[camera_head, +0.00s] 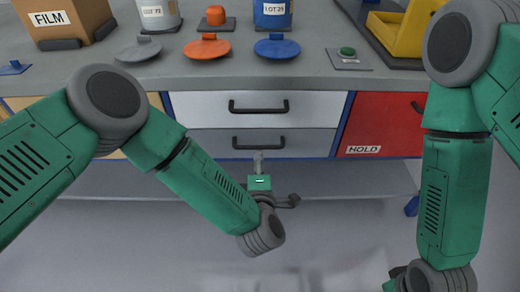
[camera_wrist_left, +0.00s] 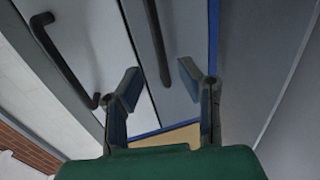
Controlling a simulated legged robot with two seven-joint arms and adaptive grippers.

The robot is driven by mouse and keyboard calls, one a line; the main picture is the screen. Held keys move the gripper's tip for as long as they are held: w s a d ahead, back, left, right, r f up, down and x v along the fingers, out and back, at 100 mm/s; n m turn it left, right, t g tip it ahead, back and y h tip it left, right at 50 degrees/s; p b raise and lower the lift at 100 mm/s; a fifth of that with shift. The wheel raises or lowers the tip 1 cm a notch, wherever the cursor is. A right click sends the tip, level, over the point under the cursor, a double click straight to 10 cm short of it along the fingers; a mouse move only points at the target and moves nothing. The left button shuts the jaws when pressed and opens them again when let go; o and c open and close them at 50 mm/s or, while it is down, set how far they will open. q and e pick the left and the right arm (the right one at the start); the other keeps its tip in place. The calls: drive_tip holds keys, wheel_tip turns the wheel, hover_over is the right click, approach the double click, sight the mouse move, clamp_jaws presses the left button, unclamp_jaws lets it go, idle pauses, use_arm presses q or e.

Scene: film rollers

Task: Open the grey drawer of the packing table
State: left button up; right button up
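The grey drawer (camera_head: 205,145) sits below the white drawer in the middle of the packing table (camera_head: 310,70), and looks shut. Its dark bar handle (camera_head: 258,143) runs across its front. My left gripper (camera_head: 258,158) is in front of the grey drawer, just below the handle in the head view. In the left wrist view the fingers of my left gripper (camera_wrist_left: 158,70) are spread, with the grey drawer's handle (camera_wrist_left: 155,35) lined up with the gap between them. Contact cannot be told. My right arm hangs at the right; its fingers are out of frame.
The white drawer (camera_head: 205,106) above has a similar handle (camera_head: 258,107). A red drawer front (camera_head: 375,125) marked HOLD is at the right. Lids, lot containers, a green button (camera_head: 347,51) and a film box (camera_head: 70,15) stand on the tabletop. A shelf (camera_head: 335,182) lies below.

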sight(262, 146)
use_arm(q)
drive_tip(key=x, duration=0.2)
drive_tip(key=b+x, duration=0.1)
drive_tip(key=x, duration=0.2)
drive_tip(key=d+b+x, duration=0.1)
drive_tip(key=x, duration=0.1)
drive_tip(key=shift+w+d+f, duration=0.1)
drive_tip(key=shift+w, duration=0.1)
drive_tip(key=shift+w+a, duration=0.4)
drive_tip(key=shift+a, duration=0.1)
drive_tip(key=shift+d, duration=0.2)
drive_tip(key=shift+c, duration=0.4)
drive_tip(key=shift+d, duration=0.2)
drive_tip(key=c, duration=0.7)
drive_tip(key=shift+d, duration=0.15)
clamp_jaws()
use_arm(e)
drive_tip(key=f, duration=0.1)
drive_tip(key=d+f, duration=0.1)
drive_tip(key=f, duration=0.1)
